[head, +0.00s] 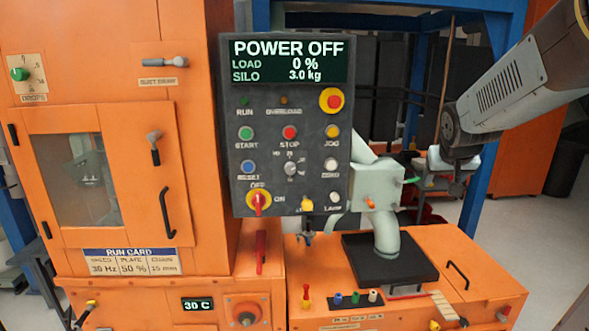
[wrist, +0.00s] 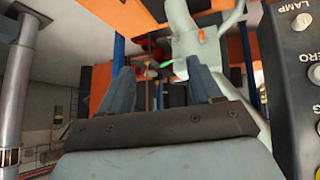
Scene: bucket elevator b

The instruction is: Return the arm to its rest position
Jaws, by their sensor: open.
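My arm (head: 515,95) reaches in from the upper right of the head view. It is bent down at a dark round joint, beside the pale green spout housing (head: 378,187). My gripper (head: 447,172) is at its lower end, small and partly hidden there. In the wrist view my gripper (wrist: 160,88) shows two blue-grey fingers spread apart with nothing between them. Beyond the fingertips are the pale green housing (wrist: 200,45) and a green-tipped lever. I cannot tell the exact gap to them.
The dark control panel (head: 290,125) reads POWER OFF, load 0 %, silo 3.0 kg. It stands close at the right in the wrist view (wrist: 290,90). The orange cabinet (head: 185,110) is at left. A black tray (head: 362,262) lies below the spout. Blue frame posts (head: 484,150) stand behind.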

